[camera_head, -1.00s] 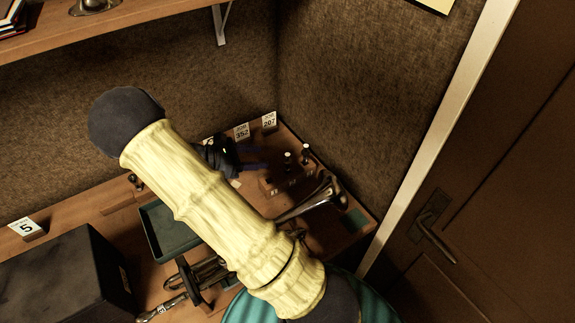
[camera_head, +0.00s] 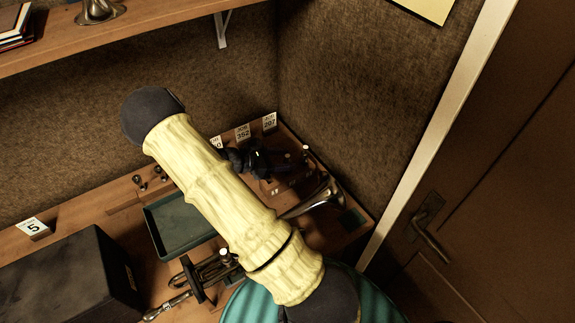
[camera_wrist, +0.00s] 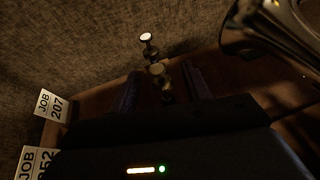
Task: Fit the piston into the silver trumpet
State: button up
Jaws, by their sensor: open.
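My gripper (camera_head: 262,163) is open at the back right of the bench, by the upright pistons. In the wrist view its two dark fingers (camera_wrist: 162,90) stand either side of a nearer piston (camera_wrist: 157,70); whether they are level with it I cannot tell. Another piston with a pale cap (camera_wrist: 147,40) stands just beyond, and it also shows in the head view (camera_head: 305,149). The trumpet's flared bell (camera_head: 322,192) shows right of my arm, and also at the wrist view's upper right (camera_wrist: 275,30). Tubing and valves (camera_head: 205,270) show left of my arm; the part between is hidden.
An empty green tray (camera_head: 180,235) lies left of my arm. A dark box (camera_head: 65,275) fills the front left. Job number cards (camera_head: 243,132) stand along the back edge. A teal round seat (camera_head: 255,300) is below the bench edge, and a door (camera_head: 480,200) is on the right.

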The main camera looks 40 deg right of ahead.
jog(key=shift+x, duration=0.8)
grip_shut()
